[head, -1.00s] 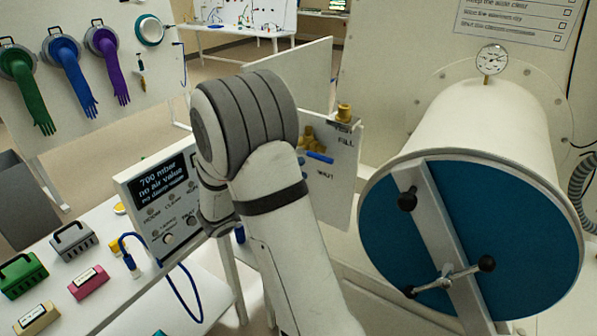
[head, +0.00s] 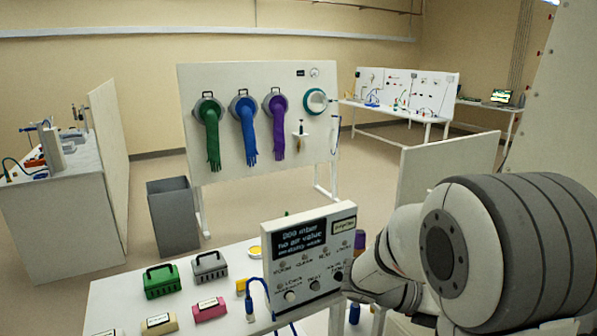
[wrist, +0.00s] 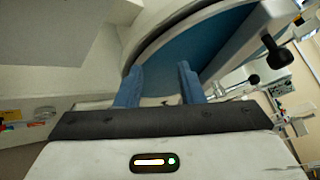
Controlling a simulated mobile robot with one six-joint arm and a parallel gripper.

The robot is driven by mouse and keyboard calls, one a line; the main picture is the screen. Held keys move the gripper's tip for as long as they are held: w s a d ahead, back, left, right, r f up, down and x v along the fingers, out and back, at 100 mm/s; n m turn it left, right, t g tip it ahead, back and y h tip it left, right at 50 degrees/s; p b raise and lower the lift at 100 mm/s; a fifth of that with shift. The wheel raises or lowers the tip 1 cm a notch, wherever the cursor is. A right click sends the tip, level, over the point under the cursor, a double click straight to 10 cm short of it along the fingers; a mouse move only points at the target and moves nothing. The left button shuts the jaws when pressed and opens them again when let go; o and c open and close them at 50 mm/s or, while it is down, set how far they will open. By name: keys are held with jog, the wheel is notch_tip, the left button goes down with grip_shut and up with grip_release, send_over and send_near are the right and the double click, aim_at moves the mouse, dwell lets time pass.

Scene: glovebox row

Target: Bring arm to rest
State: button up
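My arm (head: 500,250) fills the lower right of the head view, its big grey-banded joint close to the camera. My gripper is hidden in the head view. In the wrist view my gripper (wrist: 159,72) shows two blue fingers standing apart, with nothing between them. Beyond the fingertips is the round teal door (wrist: 205,45) of the white cylinder, with a pale bar across it and a black knob (wrist: 279,55). I cannot tell the exact gap between fingers and door, but no contact shows.
A control box (head: 308,255) with a display stands on the white table (head: 115,290), close left of my arm. Green (head: 162,281) and grey (head: 209,265) handled cases sit there. A glove panel (head: 240,165) and grey bin (head: 173,215) stand behind. Open floor lies between benches.

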jog(key=s+a+f+m+t+y+b, duration=0.2)
jog(key=s+a+f+m+y, duration=0.3)
jog(key=s+a+m+y, duration=0.65)
jog(key=a+m+t+y, duration=0.1)
jog(key=m, duration=0.3)
jog(key=w+a+m+t+y+b, duration=0.1)
jog(key=a+m, duration=0.1)
jog(key=m, duration=0.3)
jog(key=a+m+t+y, duration=0.1)
jog(key=a+m+t, duration=0.1)
jog(key=m, duration=0.2)
jog(key=shift+w+a+r+m+b, duration=0.15)
jog(key=shift+w+a+m+b, duration=0.1)
jog(key=shift+w+b, duration=0.15)
